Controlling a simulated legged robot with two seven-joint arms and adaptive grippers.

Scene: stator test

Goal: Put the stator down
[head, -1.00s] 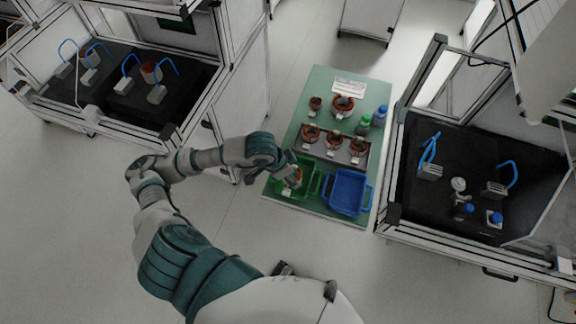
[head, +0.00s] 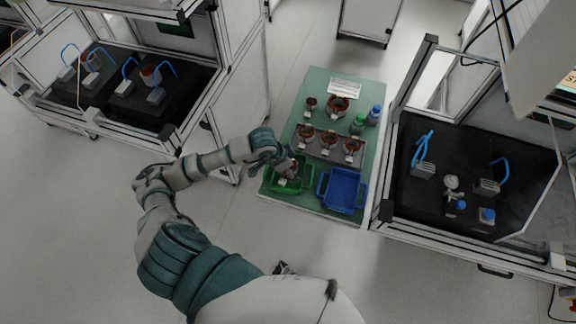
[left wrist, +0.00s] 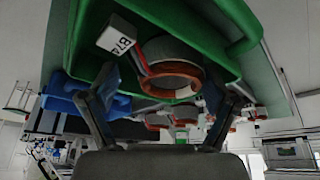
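A copper-coloured stator with a white label (left wrist: 172,82) shows in the left wrist view against the green bin (left wrist: 85,40), between my finger pads. I cannot tell whether the stator fully rests on the bin floor. My right gripper is not in view.
An empty blue bin (head: 343,189) stands right of the green one on the green table (head: 310,208). Behind are a grey rack (head: 330,156) with three stators, two loose ones, and blue and green bottles (head: 374,116). Framed workstations (head: 430,200) flank the table.

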